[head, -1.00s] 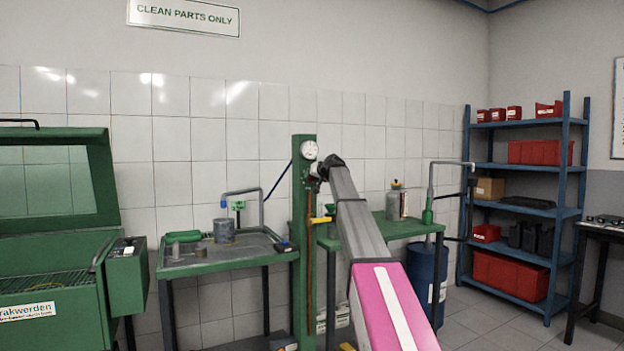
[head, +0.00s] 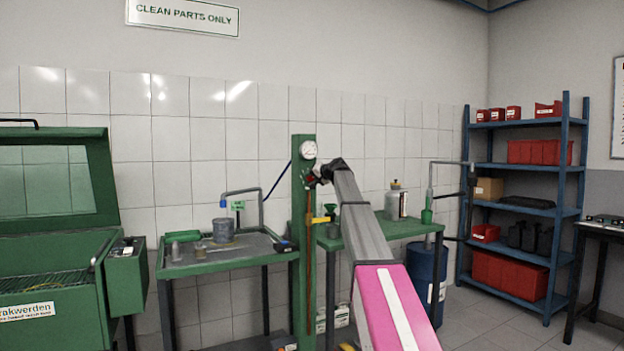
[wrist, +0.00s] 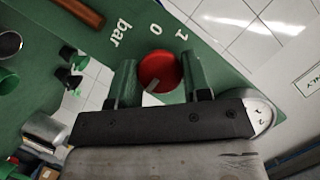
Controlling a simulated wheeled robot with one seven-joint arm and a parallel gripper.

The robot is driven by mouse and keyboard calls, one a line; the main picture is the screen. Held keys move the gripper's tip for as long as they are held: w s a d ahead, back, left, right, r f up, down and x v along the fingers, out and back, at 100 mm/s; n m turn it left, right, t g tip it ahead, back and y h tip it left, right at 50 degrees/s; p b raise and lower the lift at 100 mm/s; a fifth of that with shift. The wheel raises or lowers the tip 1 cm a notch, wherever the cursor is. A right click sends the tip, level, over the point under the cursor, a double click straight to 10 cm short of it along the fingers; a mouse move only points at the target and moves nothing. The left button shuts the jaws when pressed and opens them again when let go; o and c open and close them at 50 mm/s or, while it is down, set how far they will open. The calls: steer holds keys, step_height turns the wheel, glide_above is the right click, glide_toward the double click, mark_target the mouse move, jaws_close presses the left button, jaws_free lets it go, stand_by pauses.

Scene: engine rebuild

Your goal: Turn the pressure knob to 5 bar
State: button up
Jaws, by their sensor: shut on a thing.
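The red pressure knob (wrist: 160,70) sits on the green post, with a pale pointer mark on its face. The marks "0", "1" and "bar" show on the green panel beside it in the wrist view. My gripper (wrist: 158,78) has one finger on each side of the knob and is shut on it. In the head view my gripper (head: 318,178) reaches the green post (head: 303,240) just below the round white gauge (head: 308,150). The gauge needle is too small to read. Part of the gauge (wrist: 262,112) also shows in the wrist view.
A green sink table (head: 215,262) with a grey pot stands left of the post. A green bench (head: 400,228) with a canister (head: 394,203) stands to the right, beside a blue drum (head: 425,275). A blue shelf (head: 540,210) with red bins stands farther right.

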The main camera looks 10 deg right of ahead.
steer(key=shift+f, duration=0.2)
steer(key=o, duration=0.9)
steer(key=shift+r, duration=0.1)
steer(key=shift+s, duration=0.1)
steer(key=v, duration=1)
steer(key=shift+s+d, duration=0.25)
